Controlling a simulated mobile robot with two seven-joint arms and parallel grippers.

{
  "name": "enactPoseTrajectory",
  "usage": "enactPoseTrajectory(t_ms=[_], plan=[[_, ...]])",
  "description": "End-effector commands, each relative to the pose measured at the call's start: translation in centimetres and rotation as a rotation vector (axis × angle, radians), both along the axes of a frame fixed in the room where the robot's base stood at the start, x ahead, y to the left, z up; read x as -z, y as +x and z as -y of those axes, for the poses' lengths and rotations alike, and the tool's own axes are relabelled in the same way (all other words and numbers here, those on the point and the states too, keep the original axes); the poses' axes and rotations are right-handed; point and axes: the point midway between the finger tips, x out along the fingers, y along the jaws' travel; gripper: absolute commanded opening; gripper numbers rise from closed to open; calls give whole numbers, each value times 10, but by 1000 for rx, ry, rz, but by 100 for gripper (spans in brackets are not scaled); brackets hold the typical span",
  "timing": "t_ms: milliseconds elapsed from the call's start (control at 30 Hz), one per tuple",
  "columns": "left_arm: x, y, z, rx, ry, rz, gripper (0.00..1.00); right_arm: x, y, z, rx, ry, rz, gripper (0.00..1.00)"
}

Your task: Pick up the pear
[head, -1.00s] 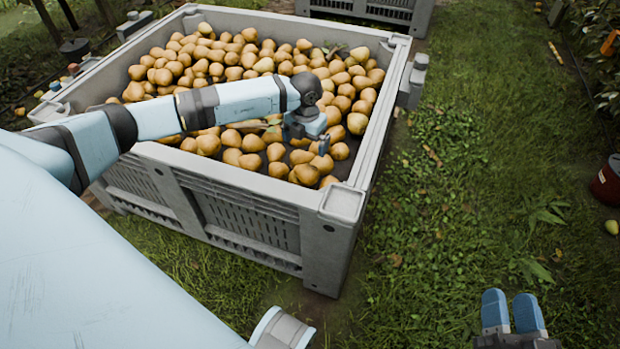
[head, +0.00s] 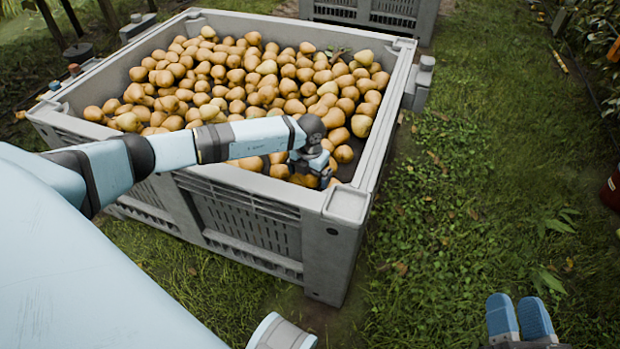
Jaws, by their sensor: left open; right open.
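Many yellow-brown pears (head: 250,72) fill the large grey crate (head: 345,205) in the head view. My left arm reaches across the crate from the left. My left gripper (head: 326,178) is open and points down over the pears near the crate's front right corner. Its fingers are small and dark here, and a pear (head: 305,180) shows close beside them. I cannot tell whether they touch a pear. My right gripper (head: 519,318) is open, with blue fingertips, over the grass at the bottom right, away from the crate.
The crate walls stand up around the pears, with the front right corner post (head: 345,205) close to my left gripper. A second grey crate (head: 375,12) stands behind. A red container (head: 611,190) is cut off at the right edge. Open grass (head: 460,180) lies to the right.

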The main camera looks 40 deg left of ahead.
Motion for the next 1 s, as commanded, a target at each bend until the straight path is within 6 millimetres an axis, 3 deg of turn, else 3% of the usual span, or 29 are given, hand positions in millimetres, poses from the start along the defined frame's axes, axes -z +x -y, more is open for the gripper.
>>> enactPoseTrajectory(t_ms=[167, 367, 733, 867, 1000], plan=[[0, 0, 0, 0, 0, 0, 100, -1, 0, 0, 0, 0, 0, 43], [-1, 0, 0, 0, 0, 0, 54, -1, 0, 0, 0, 0, 1, 43], [-11, 1, 0, -1, 1, 1, 54, -7, 0, 0, 3, 3, 8, 43], [-36, 1, -1, 0, 1, 3, 54, -19, -1, 1, 15, 21, 41, 43], [-75, 1, -1, 1, 0, 4, 54, -37, -3, 3, 30, 47, 91, 43]])
